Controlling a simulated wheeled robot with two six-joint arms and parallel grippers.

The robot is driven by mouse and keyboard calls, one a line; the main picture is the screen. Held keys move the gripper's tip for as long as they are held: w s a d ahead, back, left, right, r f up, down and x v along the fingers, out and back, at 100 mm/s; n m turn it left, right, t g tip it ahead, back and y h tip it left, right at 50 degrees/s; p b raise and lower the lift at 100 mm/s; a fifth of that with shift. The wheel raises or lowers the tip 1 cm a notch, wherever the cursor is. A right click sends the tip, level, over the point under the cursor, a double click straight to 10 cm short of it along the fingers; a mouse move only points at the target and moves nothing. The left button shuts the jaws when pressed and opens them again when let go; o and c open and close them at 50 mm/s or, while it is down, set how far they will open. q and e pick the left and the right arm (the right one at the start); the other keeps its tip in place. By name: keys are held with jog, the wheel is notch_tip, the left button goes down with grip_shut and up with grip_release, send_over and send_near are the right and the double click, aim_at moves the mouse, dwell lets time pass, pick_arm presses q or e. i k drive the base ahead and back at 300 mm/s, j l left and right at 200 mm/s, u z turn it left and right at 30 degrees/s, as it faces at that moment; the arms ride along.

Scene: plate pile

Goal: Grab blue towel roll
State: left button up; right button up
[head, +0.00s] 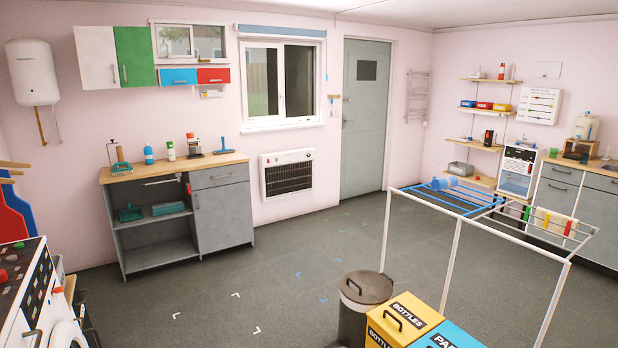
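A blue roll (444,183), which looks like the blue towel roll, lies on its side at the far end of the drying rack. It rests on or just above the blue bars (462,196) of the rack; the exact contact is too small to tell. Neither of my grippers shows in the head view, so nothing is seen near the roll.
The white-framed drying rack (457,248) stands at the right. A lidded bin (366,288) and a yellow bottles box (402,320) stand before it. A grey workbench (222,206) is at the back left, a white machine (35,295) at the left. The middle floor is clear.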

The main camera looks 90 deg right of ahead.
aim_at(451, 182)
jog(key=z, duration=2.2)
